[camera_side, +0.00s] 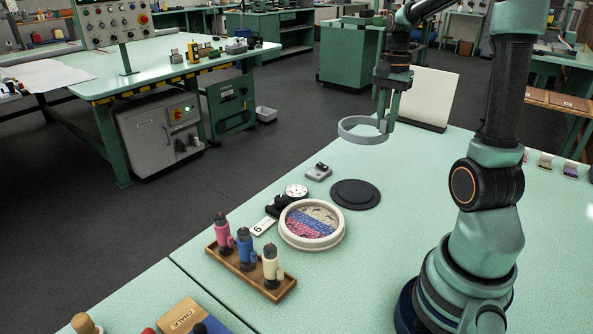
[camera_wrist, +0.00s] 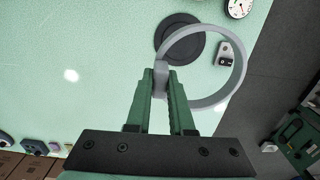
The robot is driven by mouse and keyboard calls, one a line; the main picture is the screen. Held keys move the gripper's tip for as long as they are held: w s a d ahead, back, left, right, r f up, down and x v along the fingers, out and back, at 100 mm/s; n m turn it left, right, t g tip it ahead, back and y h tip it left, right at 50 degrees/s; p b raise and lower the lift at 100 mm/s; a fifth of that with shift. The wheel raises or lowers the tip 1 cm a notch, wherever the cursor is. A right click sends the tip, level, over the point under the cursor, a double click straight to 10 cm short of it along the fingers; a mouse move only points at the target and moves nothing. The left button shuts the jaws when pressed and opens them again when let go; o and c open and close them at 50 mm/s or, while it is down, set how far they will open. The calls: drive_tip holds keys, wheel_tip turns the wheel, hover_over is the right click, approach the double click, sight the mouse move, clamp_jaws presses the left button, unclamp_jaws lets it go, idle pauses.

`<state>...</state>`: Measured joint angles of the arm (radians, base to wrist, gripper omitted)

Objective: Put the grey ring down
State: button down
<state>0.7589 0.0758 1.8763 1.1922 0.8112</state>
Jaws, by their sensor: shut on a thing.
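The grey ring (camera_side: 341,131) is held in the air above the table in the side view. My gripper (camera_side: 384,128) is shut on one side of its band, and the ring sticks out to the left of the fingers. In the wrist view the ring (camera_wrist: 243,75) extends up and right from my gripper (camera_wrist: 161,78), whose green fingers pinch its wall. The green table top (camera_side: 420,180) lies below, with a clear gap under the ring.
A round frame (camera_side: 345,232) with pink, blue and cream tufting lies on the table. A black disc pad (camera_side: 355,194), a dial gauge (camera_side: 296,191), a small grey block (camera_side: 318,172) and a wooden rack (camera_side: 283,290) of coloured tools stand near it. A white panel (camera_side: 432,97) stands behind.

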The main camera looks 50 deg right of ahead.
wheel_tip(320, 180, down, 18)
drive_tip(key=shift+f, duration=0.2)
idle(0.4)
drive_tip(key=c, duration=0.8)
unclamp_jaws()
drive_tip(key=shift+f, duration=0.1)
wheel_tip(320, 180, up, 12)
drive_tip(key=a+r+n+t, duration=0.2)
drive_tip(key=a+r+n, duration=0.1)
drive_tip(key=a+n, duration=0.3)
drive_tip(key=w+a+r+n+t, duration=0.1)
drive_tip(key=a+r+n, duration=0.2)
drive_tip(key=a+n, duration=0.3)
drive_tip(key=a+r+n+t, duration=0.2)
drive_tip(key=a+r+n, duration=0.2)
drive_tip(key=a, duration=0.9)
drive_tip(key=shift+w+a+n+t, duration=0.25)
drive_tip(key=shift+a+n+t, duration=0.1)
drive_tip(key=shift+n, duration=0.65)
